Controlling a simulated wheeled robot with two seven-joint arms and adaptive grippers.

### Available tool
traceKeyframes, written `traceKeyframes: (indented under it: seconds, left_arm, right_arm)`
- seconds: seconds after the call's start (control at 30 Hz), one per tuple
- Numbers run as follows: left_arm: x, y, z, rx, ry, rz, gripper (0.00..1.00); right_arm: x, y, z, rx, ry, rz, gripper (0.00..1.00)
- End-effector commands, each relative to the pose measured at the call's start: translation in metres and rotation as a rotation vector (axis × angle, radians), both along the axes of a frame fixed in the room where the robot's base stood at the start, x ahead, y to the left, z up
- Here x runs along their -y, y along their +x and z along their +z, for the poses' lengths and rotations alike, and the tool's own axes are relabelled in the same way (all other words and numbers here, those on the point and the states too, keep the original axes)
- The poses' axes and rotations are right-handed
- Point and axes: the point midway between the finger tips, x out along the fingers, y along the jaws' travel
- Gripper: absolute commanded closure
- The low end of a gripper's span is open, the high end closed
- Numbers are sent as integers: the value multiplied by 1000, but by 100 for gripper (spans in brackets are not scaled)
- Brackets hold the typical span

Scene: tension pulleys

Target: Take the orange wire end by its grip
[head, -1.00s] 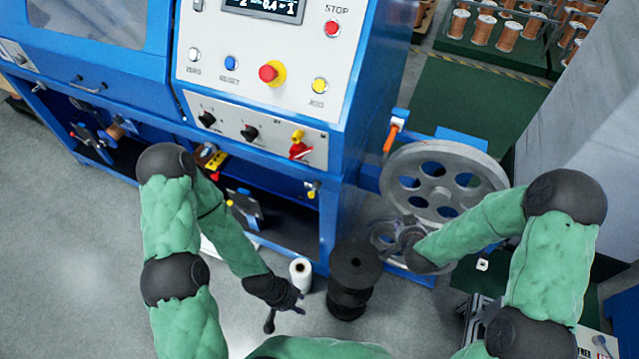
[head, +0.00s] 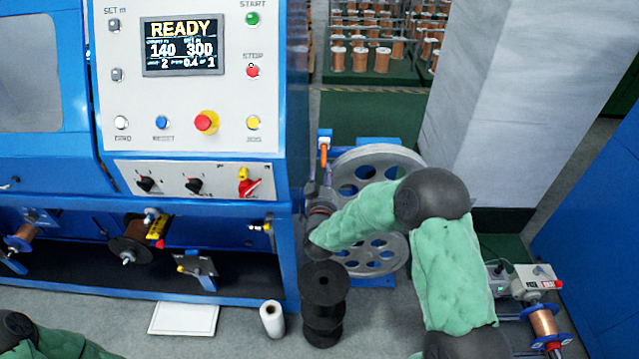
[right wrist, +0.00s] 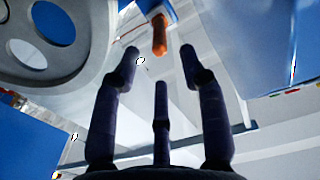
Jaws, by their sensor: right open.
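The orange grip of the wire end (head: 323,154) hangs at the right side of the blue machine, beside the upper grey wheel. In the right wrist view the orange grip (right wrist: 159,36) is just beyond the fingertips, roughly centred between them and apart from them. My right gripper (head: 316,190) is below the orange grip, partly hidden by my wrist in the head view. In the right wrist view my right gripper (right wrist: 160,60) is open and empty, its fingers spread. My left gripper is out of view; only part of the left arm shows at lower left.
The grey spoked wheel (head: 352,182) stands close to my right gripper. The blue machine (head: 297,100) is immediately left of it. Black spools (head: 324,285) and a white roll (head: 272,320) stand on the floor below. A grey pillar (head: 480,110) rises at right.

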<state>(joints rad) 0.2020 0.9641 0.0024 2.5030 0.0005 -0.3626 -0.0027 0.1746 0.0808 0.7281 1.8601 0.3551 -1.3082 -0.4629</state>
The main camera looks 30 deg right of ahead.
Motion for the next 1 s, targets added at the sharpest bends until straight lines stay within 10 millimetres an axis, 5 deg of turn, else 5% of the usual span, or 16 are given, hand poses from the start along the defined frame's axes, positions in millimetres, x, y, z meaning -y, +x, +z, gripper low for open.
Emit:
traceKeyframes:
  seconds: [0.5, 1.0]
  left_arm:
    - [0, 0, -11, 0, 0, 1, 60]
    - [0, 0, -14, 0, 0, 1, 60]
  right_arm:
    - [27, 44, -2, 0, 0, 0, 57]
    - [33, 54, 0, -1, 1, 1, 57]
